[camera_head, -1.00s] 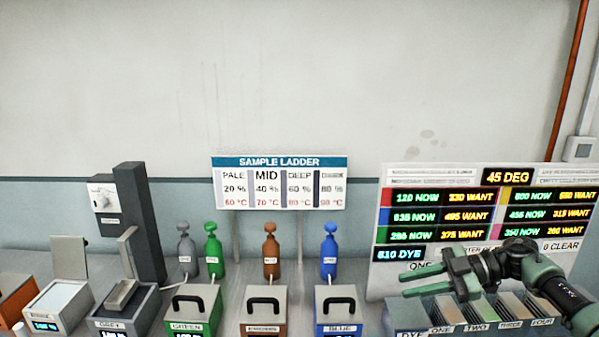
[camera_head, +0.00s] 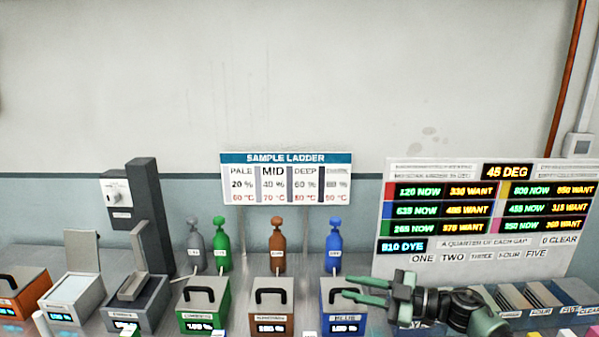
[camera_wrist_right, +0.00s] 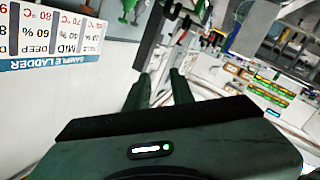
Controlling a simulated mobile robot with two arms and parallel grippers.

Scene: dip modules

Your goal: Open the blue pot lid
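The blue pot (camera_head: 343,316) stands in the front row of the bench in the head view, with a lit display and a BLUE label. Its grey lid (camera_head: 329,288) is shut, and its black handle is partly covered by my right gripper. My right gripper (camera_head: 346,286) reaches in from the right, its two green fingers apart and empty at the right part of the lid. I cannot tell whether they touch the handle. The fingers also show apart in the right wrist view (camera_wrist_right: 162,84). My left gripper is not in view.
A brown pot (camera_head: 271,318) and a green pot (camera_head: 203,316) stand left of the blue one. A blue bottle (camera_head: 334,247) stands behind it. The dye tray (camera_head: 575,292) is at the right, under the wall display (camera_head: 440,225).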

